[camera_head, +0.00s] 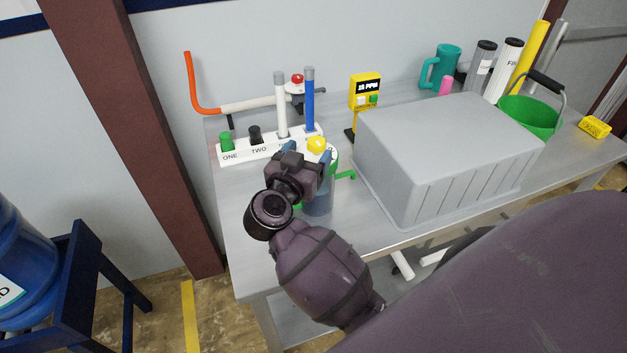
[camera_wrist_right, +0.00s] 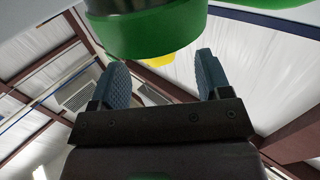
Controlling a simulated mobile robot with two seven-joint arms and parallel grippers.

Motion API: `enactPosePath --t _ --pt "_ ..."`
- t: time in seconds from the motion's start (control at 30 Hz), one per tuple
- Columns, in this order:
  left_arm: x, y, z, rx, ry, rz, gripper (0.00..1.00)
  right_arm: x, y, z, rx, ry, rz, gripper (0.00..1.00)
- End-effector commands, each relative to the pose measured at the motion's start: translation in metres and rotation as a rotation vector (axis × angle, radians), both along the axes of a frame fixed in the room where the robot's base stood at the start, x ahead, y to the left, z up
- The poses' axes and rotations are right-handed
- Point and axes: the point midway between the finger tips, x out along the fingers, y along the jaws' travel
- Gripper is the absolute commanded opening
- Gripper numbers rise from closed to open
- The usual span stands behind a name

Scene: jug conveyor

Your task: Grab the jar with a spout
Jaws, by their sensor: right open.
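The jar with a spout stands on the metal table, its bluish see-through body (camera_head: 318,201) partly hidden behind my right gripper. It has a green top with a yellow knob (camera_head: 317,143), and a green spout (camera_head: 346,175) sticks out to the right. My right gripper (camera_head: 308,151) is open at the jar's upper part. In the right wrist view the green part of the jar (camera_wrist_right: 155,32) lies across the open fingers (camera_wrist_right: 162,62), near their tips. Whether the fingers touch it I cannot tell. My left gripper is not in view.
A grey upturned bin (camera_head: 440,130) stands close to the jar's right. Behind the jar is a white rack (camera_head: 262,151) with tubes and coloured plugs. A yellow meter (camera_head: 365,92), a teal mug (camera_head: 440,68) and a green bucket (camera_head: 530,118) stand farther back.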

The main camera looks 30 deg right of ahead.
Motion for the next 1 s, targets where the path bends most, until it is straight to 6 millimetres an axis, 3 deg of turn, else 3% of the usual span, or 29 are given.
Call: enactPosePath --t 0.17,0.5,0.83,1.0 --pt "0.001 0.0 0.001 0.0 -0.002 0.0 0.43 0.005 -0.008 0.001 -0.001 -0.002 0.001 0.71" --pt "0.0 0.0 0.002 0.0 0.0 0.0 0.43 0.027 -0.044 0.001 -0.001 -0.002 0.002 0.71" --pt "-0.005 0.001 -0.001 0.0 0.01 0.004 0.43 0.03 -0.049 0.001 0.0 -0.001 0.002 0.71" --pt "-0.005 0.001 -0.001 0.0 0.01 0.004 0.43 0.03 -0.048 0.001 0.0 -0.001 0.002 0.45"
